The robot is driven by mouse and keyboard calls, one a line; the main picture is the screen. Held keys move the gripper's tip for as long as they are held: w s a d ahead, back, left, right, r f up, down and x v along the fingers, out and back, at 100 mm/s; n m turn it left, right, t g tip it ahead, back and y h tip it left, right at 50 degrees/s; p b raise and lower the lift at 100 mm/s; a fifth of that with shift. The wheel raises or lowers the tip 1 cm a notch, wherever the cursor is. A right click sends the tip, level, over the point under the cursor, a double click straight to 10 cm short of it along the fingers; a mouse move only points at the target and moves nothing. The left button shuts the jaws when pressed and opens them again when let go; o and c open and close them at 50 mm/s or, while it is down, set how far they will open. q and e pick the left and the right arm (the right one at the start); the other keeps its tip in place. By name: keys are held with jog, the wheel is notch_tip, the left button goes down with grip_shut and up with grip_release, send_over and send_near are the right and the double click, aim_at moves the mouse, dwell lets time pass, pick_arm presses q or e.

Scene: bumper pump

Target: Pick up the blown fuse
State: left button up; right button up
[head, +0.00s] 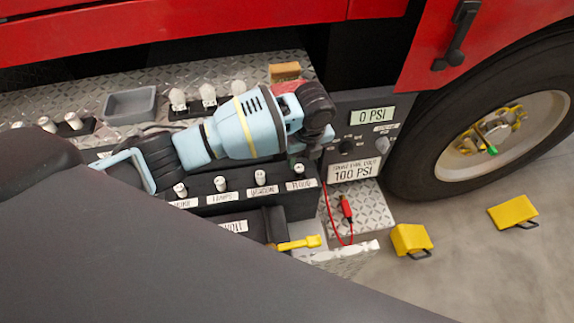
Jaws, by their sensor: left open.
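Several pale fuse-like pegs stand in a dark block along the bumper, including one above the LIGHTS label (220,184), one above the BEACON label (259,178) and one above the FLOOD label (298,168). I cannot tell from this view which fuse is blown. My left arm, light blue and black, reaches across from the left above the block. My left gripper (299,149) is at its right end, just above the FLOOD peg, open and partly hidden by the wrist. I cannot tell whether its fingers are around that peg. My right gripper is not in view.
A grey tray (131,103) and a row of pale pegs (208,95) sit behind the arm. A panel shows 0 PSI (372,115). A red clip (346,206) on a wire and a yellow handle (298,243) lie in front. Yellow chocks (411,240) are on the floor.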

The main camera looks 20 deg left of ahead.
aim_at(300, 167)
pick_arm(q)
jog(key=shift+a, duration=0.2)
jog(key=shift+w+f, duration=0.1)
jog(key=shift+f, duration=0.7)
jog(key=shift+w+a+f+b, duration=0.15)
jog(key=shift+f, duration=0.85)
jog(key=shift+w+a+f+b, duration=0.15)
jog(key=shift+w+f+b, duration=0.05)
jog(key=shift+f, duration=0.8)
jog(key=shift+w+a+f+b, duration=0.15)
jog(key=shift+f, duration=0.85)
jog(key=c, duration=1)
